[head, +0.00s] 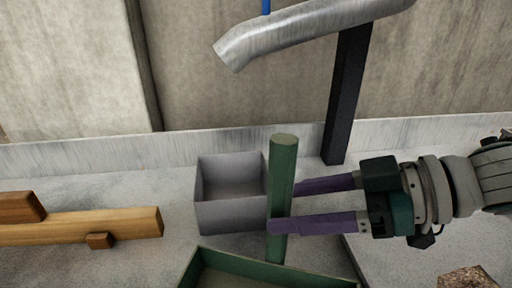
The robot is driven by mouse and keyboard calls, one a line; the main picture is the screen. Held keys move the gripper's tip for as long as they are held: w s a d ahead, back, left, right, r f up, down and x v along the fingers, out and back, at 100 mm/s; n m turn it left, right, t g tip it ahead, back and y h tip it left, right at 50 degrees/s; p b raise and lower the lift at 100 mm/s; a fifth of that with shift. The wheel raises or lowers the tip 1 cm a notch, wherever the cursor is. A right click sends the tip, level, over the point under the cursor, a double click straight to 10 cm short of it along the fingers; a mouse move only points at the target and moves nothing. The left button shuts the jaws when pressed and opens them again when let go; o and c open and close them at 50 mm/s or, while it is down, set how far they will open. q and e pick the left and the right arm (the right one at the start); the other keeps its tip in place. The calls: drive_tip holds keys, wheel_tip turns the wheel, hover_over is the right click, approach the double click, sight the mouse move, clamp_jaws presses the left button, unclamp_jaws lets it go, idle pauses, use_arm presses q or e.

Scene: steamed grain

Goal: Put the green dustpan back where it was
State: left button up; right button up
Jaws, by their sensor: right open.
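The green dustpan stands on the grey surface, its pan (262,272) at the bottom edge of the head view, partly cut off. Its thick green handle (283,165) rises upright from it. My right gripper (283,206) comes in from the right with two purple fingers. One finger passes in front of the handle and the other reaches behind it, so the handle lies between them. The jaws are open, and whether either finger touches the handle I cannot tell. My left gripper is out of view.
A grey open box (230,215) stands just left of the handle. A wooden beam (90,226) with blocks lies at the left. A metal chute (310,24) and a dark post (346,95) stand behind. A brown rough lump (468,278) is at bottom right.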

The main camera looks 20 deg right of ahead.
drive_tip(key=v, duration=0.6)
drive_tip(key=shift+s+d+r, duration=0.1)
drive_tip(key=shift+s+d, duration=0.05)
drive_tip(key=shift+d, duration=0.05)
